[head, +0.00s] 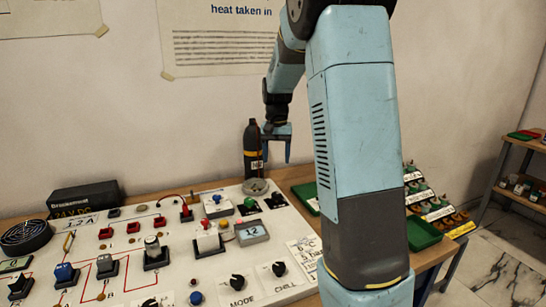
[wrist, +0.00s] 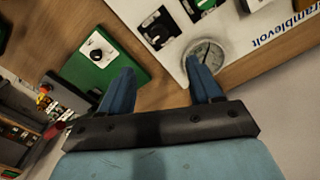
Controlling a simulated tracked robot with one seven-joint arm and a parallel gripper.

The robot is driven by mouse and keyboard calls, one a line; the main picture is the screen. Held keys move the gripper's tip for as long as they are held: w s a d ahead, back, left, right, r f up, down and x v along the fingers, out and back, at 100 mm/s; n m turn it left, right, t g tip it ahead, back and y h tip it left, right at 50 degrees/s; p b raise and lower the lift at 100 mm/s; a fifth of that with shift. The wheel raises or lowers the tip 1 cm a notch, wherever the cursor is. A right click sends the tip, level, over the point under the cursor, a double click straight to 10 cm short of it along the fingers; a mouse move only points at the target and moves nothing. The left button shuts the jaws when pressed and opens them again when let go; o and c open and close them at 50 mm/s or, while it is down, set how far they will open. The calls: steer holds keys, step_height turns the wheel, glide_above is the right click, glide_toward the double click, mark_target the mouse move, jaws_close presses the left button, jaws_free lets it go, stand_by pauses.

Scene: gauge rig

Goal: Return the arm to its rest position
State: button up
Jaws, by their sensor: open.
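My gripper (head: 277,146) hangs near the back wall in the head view, above the back right part of the white panel. Its two blue fingers are apart with nothing between them, and they also show in the wrist view (wrist: 160,88). My blue arm arches over from the right side of the picture and hides part of the bench behind it. A dark bottle-shaped object with an orange band (head: 254,150) stands just left of the gripper in the head view; I cannot tell whether they touch.
Green trays (head: 424,233) are on the right. Open air surrounds the gripper's right side.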

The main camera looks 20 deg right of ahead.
steer(key=s+a+r+n+t, duration=0.1)
steer(key=s+a+r, duration=0.25)
steer(key=s, duration=0.35)
steer(key=s+a+r+n+t, duration=0.2)
steer(key=s+r, duration=0.2)
steer(key=s, duration=0.4)
steer(key=s+a+r+n+t, duration=0.1)
steer(key=s+a+r, duration=0.1)
steer(key=s+r, duration=0.35)
steer(key=s+a+f+n+t, duration=0.1)
steer(key=s+a+f, duration=0.1)
steer(key=s, duration=0.9)
steer(key=shift+s+f+n+t, duration=0.3)
steer(key=shift+f, duration=0.3)
steer(key=shift+c, duration=0.2)
